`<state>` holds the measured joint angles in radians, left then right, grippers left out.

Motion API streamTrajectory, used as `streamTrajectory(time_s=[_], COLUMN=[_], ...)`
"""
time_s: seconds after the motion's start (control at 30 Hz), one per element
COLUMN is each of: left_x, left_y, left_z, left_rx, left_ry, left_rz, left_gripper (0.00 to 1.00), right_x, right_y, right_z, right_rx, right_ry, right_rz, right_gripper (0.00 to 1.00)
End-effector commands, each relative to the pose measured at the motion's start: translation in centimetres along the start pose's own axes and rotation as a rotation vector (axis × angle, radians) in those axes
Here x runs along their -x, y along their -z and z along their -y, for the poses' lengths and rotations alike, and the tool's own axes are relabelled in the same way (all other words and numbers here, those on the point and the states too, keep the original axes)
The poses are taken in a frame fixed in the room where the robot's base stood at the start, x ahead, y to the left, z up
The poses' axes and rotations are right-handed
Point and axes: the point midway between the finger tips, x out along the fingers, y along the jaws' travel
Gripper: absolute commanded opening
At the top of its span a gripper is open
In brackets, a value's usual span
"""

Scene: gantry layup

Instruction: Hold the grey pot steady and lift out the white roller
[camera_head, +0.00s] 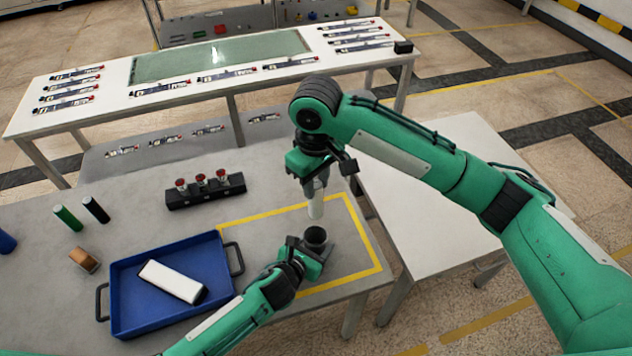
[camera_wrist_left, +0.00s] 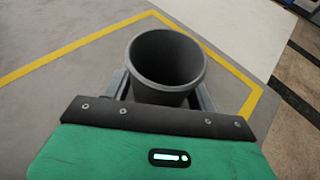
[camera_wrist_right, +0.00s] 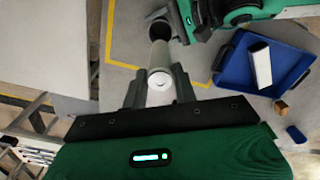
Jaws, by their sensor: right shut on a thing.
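The grey pot (camera_head: 316,239) stands upright inside the yellow outline on the table. It also shows in the left wrist view (camera_wrist_left: 165,62), and its inside looks dark and empty. My left gripper (camera_head: 306,257) is low at the pot, with one finger on each side of it; I cannot tell whether both press on it. My right gripper (camera_head: 315,183) is shut on the white roller (camera_head: 316,206) and holds it upright above the pot. A small gap shows between the roller's lower end and the rim. The roller also shows in the right wrist view (camera_wrist_right: 160,62).
A blue tray (camera_head: 226,256) with a white block (camera_head: 172,281) stands left of the pot. A black holder with red knobs (camera_head: 206,191) is behind the tray. Green and black cylinders (camera_head: 68,218) stand at the left. The yellow-outlined area right of the pot is clear.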

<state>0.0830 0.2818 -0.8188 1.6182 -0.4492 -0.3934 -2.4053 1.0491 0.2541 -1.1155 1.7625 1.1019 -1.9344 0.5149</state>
Motion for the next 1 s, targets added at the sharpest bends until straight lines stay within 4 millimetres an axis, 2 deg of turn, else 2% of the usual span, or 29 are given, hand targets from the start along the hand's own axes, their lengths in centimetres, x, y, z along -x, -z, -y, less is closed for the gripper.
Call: streamTrajectory(time_s=[0.03,0.1,0.47,0.57,1.0], left_x=[0.0,0.0,0.6,1.8,10.2], left_y=[0.0,0.0,0.0,0.1,0.1], left_z=[0.0,0.0,0.0,0.0,0.0], left_rx=[0.000,0.000,-0.001,-0.002,-0.001], left_ry=[0.000,0.000,0.000,0.000,0.001], left_rz=[0.000,0.000,0.000,-0.001,-0.001], left_gripper=[0.68,0.76,0.76,0.76,0.76], right_x=[0.0,0.0,0.0,0.0,0.0], right_y=[0.0,0.0,0.0,0.0,0.0], right_z=[0.0,0.0,0.0,0.0,0.0], right_rx=[0.000,0.000,0.000,0.000,0.000], right_ry=[0.000,0.000,0.000,0.000,0.000], right_rz=[-0.001,-0.001,0.000,0.000,0.000], right_gripper=[0.00,0.00,0.00,0.00,0.00])
